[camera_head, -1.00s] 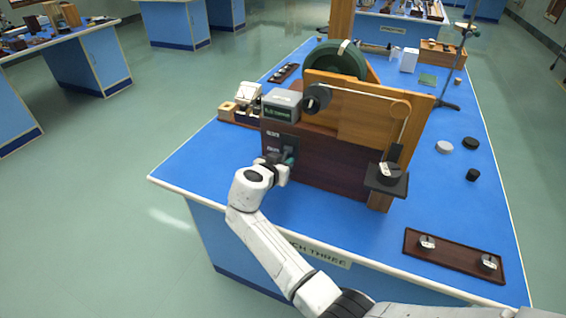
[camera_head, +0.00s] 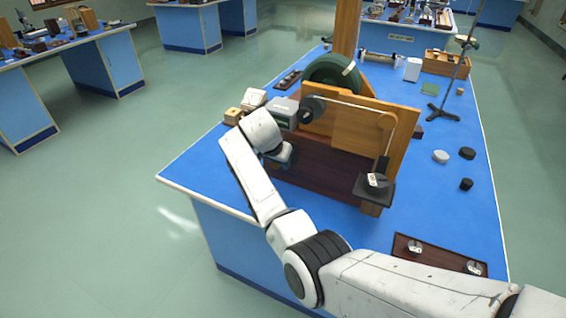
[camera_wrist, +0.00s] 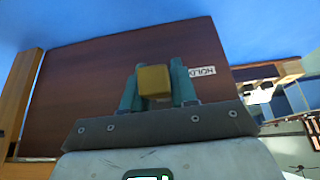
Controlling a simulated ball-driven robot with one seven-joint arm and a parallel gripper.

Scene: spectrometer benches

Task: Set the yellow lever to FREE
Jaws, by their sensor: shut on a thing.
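The yellow lever (camera_wrist: 155,81) shows its square end in the wrist view, between the two teal fingers of my gripper (camera_wrist: 158,88), which are shut on it. Behind it is the dark brown face of the apparatus (camera_wrist: 85,80). A white label reading HOLD (camera_wrist: 202,71) appears upside down just right of the fingers. No FREE label is readable. In the head view my gripper (camera_head: 284,158) is at the left end of the apparatus's brown front (camera_head: 325,170), and my wrist hides the lever and the labels.
The apparatus carries a green wheel (camera_head: 335,74), a slanted wooden board (camera_head: 365,125) and a black hanging weight pan (camera_head: 374,188). A dark tray with weights (camera_head: 440,256) lies at the bench's front right. Blue bench top (camera_head: 185,172) is clear at front left.

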